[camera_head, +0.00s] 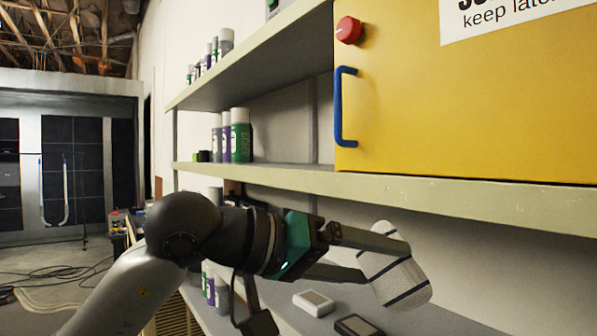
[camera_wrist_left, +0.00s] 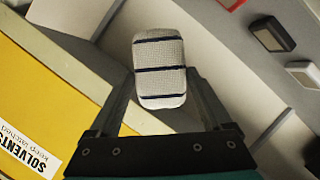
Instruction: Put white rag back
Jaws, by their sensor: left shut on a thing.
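The white rag (camera_head: 402,280) is a rounded pad with dark stripes. My left gripper (camera_head: 385,262) is shut on it, in front of the shelving and below the level of the middle shelf. In the left wrist view the rag (camera_wrist_left: 160,88) sits between the two fingers of the left gripper (camera_wrist_left: 161,78), its striped face towards the camera. My right gripper is not in view.
A yellow solvents cabinet (camera_head: 470,100) with a blue handle stands on the middle shelf (camera_head: 420,190), whose edge runs above my gripper. Spray cans (camera_head: 240,140) stand further left. A light block (camera_head: 313,303) and a dark block (camera_head: 358,326) lie on the lower shelf.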

